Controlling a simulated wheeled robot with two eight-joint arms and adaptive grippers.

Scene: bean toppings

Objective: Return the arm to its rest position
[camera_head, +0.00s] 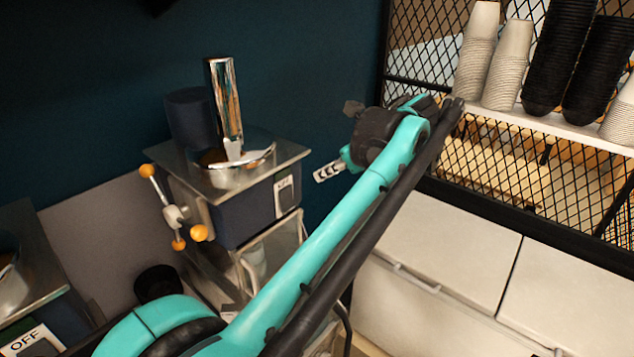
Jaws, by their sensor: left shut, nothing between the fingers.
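My left arm (318,235), teal and black, reaches from the bottom edge up to the right. It bends at a joint near the mesh rack. My left gripper (326,171) shows small and pale beyond the bend, pointing left and down. It is shut and empty, just right of the metal machine's top in the picture. The arm hides part of the machine's stand and the cabinet. My right gripper is not in view.
The machine (245,213) has a chrome cylinder (224,100) and orange-knobbed handles (174,212). A black mesh rack (480,150) holds white cup stacks (476,55) and black cup stacks (560,50). White cabinets (440,240) stand below. A machine marked OFF (28,345) is at lower left.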

